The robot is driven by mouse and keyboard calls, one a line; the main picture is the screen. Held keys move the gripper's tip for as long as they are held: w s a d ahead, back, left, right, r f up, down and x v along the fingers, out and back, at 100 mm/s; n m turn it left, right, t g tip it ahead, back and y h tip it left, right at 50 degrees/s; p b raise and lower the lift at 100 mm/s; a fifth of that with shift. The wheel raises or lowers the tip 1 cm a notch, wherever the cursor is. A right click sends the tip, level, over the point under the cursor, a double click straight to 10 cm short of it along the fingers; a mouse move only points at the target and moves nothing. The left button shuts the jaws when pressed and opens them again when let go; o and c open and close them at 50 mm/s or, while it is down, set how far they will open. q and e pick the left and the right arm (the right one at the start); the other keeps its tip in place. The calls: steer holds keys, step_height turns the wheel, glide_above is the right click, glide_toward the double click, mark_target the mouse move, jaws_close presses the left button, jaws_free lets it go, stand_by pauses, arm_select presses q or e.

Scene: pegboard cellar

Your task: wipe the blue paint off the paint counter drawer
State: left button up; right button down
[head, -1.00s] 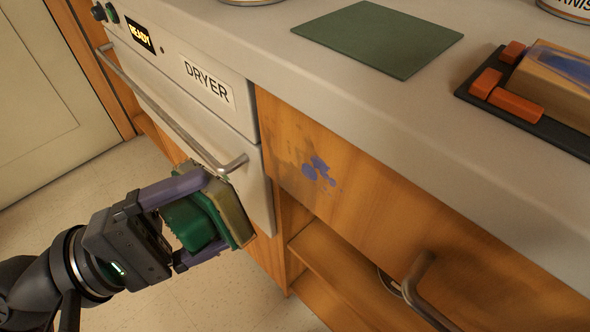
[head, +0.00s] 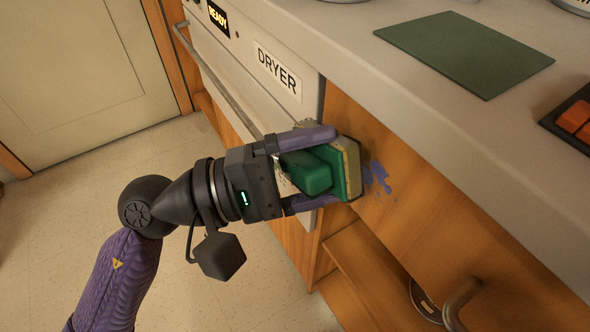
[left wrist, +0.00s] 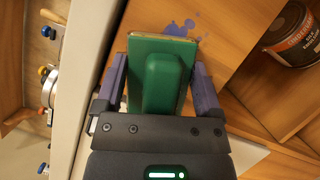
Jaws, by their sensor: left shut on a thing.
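My left gripper (head: 318,168) is shut on a green-backed scrubber (head: 316,172) with a tan pad. It also shows in the left wrist view (left wrist: 160,75) between my purple fingers. The pad faces the wooden drawer front (head: 430,190) and is right at it; I cannot tell whether it touches. Blue paint (head: 378,178) is on the drawer front just right of the pad, and the pad may hide part of it. The paint also shows beyond the scrubber in the left wrist view (left wrist: 182,28). My right gripper is not in view.
The dryer (head: 285,100) with its bar handle (head: 215,85) is left of the drawer. A bar handle (head: 458,302) sticks out at lower right. Below is an open shelf (head: 365,265) with a can (left wrist: 292,38). A green mat (head: 465,50) lies on the counter (head: 400,110).

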arm_select(q)
steer(key=shift+w+d, duration=0.15)
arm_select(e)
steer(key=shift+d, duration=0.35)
arm_select(q)
steer(key=shift+w+d, duration=0.2)
steer(key=shift+d, duration=0.05)
steer(key=shift+w+d, duration=0.15)
steer(key=shift+d, duration=0.05)
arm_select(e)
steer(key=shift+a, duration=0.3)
arm_select(q)
steer(key=shift+w+d, duration=0.15)
steer(key=shift+d, duration=0.1)
